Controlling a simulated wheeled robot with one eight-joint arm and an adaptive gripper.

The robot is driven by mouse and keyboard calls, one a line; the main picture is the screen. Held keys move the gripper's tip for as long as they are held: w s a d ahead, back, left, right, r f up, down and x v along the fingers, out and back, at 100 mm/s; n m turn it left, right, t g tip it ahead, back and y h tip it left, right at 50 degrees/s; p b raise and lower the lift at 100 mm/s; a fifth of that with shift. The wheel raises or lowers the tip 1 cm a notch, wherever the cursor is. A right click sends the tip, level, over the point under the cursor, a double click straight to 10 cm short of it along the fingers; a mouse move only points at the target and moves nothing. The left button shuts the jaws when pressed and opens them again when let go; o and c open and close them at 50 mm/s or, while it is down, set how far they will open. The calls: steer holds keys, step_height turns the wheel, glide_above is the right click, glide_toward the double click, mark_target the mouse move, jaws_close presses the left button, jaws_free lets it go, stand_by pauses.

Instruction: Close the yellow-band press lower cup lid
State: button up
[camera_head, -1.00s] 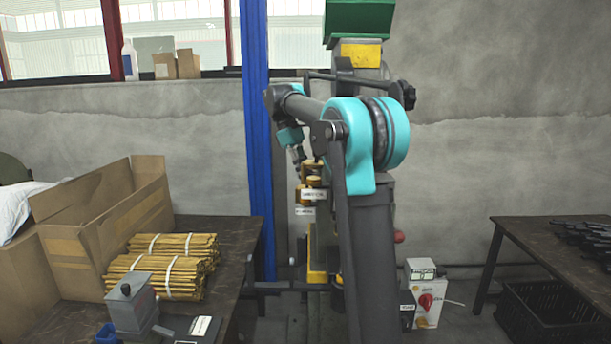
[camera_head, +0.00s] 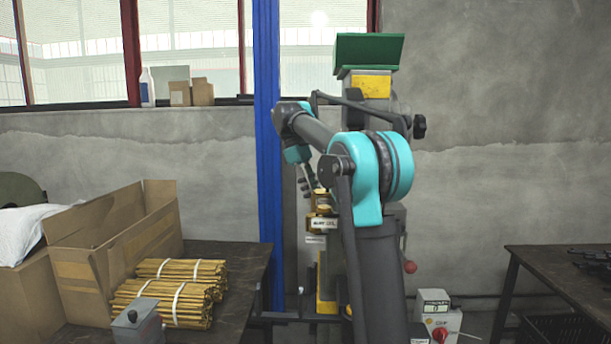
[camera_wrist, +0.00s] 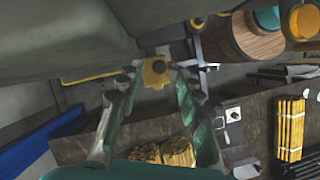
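The press (camera_head: 396,98) stands against the wall, mostly behind my arm, with a yellow band (camera_head: 370,86) below its green top. Small brass-yellow cup parts (camera_head: 324,207) with a white label sit low on its left side. My gripper (camera_head: 310,183) points down just above and left of them. In the wrist view my gripper (camera_wrist: 156,84) is open, its two fingers apart. A yellow piece with a dark round knob (camera_wrist: 157,70) shows between and beyond the fingertips. I cannot tell whether either finger touches it, or how far the lower cup lid stands open.
A wooden table (camera_head: 245,263) at left holds a cardboard box (camera_head: 120,240), bundled yellow sticks (camera_head: 172,290) and a grey device (camera_head: 137,325). A blue post (camera_head: 267,170) stands left of my gripper. A white control box (camera_head: 440,318) and another table (camera_head: 560,275) are at right.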

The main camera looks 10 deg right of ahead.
steer(key=v, duration=0.8)
steer(key=shift+a+r, duration=0.15)
steer(key=shift+r, duration=0.2)
